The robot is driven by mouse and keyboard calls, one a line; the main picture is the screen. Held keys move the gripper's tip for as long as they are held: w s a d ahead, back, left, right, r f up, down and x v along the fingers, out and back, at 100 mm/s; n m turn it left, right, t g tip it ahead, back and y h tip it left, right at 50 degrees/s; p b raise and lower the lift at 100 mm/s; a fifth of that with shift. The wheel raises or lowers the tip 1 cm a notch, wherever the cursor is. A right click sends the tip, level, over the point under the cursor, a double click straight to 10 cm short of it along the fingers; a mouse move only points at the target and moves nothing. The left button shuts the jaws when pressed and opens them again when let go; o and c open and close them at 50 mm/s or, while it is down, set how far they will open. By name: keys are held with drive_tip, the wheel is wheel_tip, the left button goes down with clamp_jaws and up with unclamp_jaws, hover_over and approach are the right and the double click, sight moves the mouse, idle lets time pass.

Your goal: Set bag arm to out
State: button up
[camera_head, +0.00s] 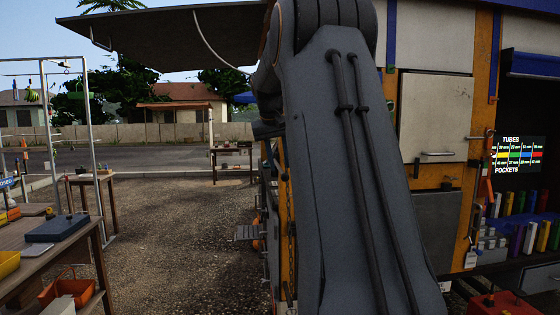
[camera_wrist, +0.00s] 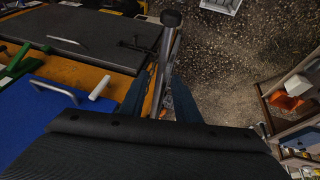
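In the wrist view, my gripper (camera_wrist: 160,92) has its two dark blue fingers spread apart. A grey metal bar with a round black end (camera_wrist: 170,40) runs up the picture between the fingers, along the truck's orange frame edge. It may be the bag arm, but I cannot tell for certain. I see a gap between the fingers, and I cannot tell whether either finger touches the bar. In the head view my own arm covers the middle of the picture and hides the gripper and the bar.
The truck's grey panel (camera_head: 436,118) and tube rack (camera_head: 525,235) are at the right. A wooden table (camera_head: 30,248) with a blue-grey case stands at the left. Open gravel (camera_head: 185,250) lies between. In the wrist view, a blue panel (camera_wrist: 45,128) is at the lower left.

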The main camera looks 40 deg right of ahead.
drive_tip(key=shift+w+d+f, duration=0.1)
drive_tip(key=shift+d+f, duration=0.05)
drive_tip(key=shift+f, duration=0.25)
clamp_jaws()
